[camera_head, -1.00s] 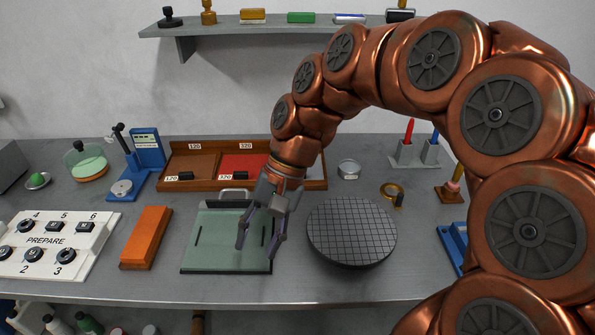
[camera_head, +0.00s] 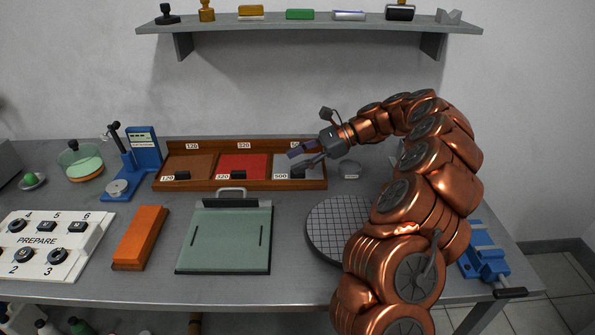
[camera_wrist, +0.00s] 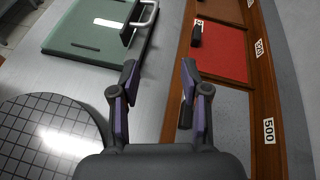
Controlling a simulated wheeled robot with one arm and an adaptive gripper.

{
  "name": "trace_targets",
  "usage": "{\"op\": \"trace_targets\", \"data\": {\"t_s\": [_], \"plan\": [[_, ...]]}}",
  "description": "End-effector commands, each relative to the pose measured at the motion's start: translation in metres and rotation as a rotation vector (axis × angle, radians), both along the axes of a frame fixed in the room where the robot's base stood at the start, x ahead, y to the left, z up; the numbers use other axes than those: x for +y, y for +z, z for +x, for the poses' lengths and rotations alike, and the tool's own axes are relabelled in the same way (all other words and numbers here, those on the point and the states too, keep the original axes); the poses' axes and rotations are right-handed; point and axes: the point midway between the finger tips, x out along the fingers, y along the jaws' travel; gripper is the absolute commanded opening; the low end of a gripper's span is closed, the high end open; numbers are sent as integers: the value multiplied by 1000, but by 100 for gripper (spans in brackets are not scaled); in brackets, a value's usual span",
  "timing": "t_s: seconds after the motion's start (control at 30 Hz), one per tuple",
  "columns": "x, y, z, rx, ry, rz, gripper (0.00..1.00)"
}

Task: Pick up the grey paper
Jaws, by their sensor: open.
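The grey paper (camera_head: 282,164) lies in the right-hand compartment of a wooden tray (camera_head: 240,186), beside a 500 label. In the wrist view the grey paper (camera_wrist: 232,115) shows to the right of my fingers, next to the red sheet (camera_wrist: 215,45). My gripper (camera_head: 300,159) is open and empty, above the right compartment in the head view, and hides part of the paper. In the wrist view my gripper (camera_wrist: 158,72) has its fingers apart, with bare table and the tray's edge between and beyond them.
A brown sheet (camera_head: 188,165) fills the left compartment; small black blocks sit at the compartments' front. A green board with a handle (camera_head: 228,240) and a round gridded plate (camera_head: 335,225) stand in front.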

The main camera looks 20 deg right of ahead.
Motion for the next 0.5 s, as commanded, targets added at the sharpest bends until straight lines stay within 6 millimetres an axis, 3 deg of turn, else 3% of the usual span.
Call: {"op": "trace_targets", "data": {"t_s": [0.1, 0.23, 0.37, 0.5], "plan": [[-37, -24, 9, 64, -102, 39, 46], [-65, -38, 13, 106, -177, 63, 46], [-78, -46, 14, 133, -215, 78, 46], [-74, -50, 17, 139, -221, 83, 46]]}}
